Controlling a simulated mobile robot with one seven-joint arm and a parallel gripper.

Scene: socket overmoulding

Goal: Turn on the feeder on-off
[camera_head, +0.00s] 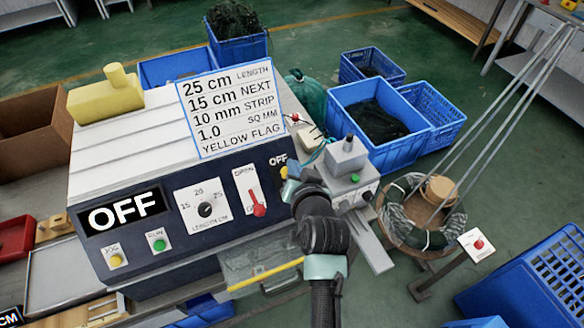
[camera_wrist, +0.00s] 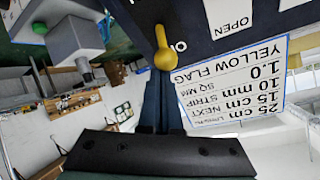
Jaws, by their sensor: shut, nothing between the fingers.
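A yellow lever (camera_head: 284,172) sits at the right end of the machine's dark front panel, under an "OFF" label. Its yellow ball end (camera_wrist: 163,58) shows close up in the wrist view. My gripper (camera_head: 291,187) is shut and empty beside this lever, partly hiding it in the head view. In the wrist view the narrow fingers (camera_wrist: 161,90) end just below the ball; I cannot tell whether they touch it. No label naming the feeder is readable. The machine's black display (camera_head: 122,212) reads "OFF".
The panel also carries a length dial (camera_head: 205,209), a red lever (camera_head: 258,208), a yellow button (camera_head: 115,262) and a green button (camera_head: 158,245). A grey unit (camera_head: 346,180) stands close right of my gripper. A red button (camera_head: 479,244) stands on a post farther right.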

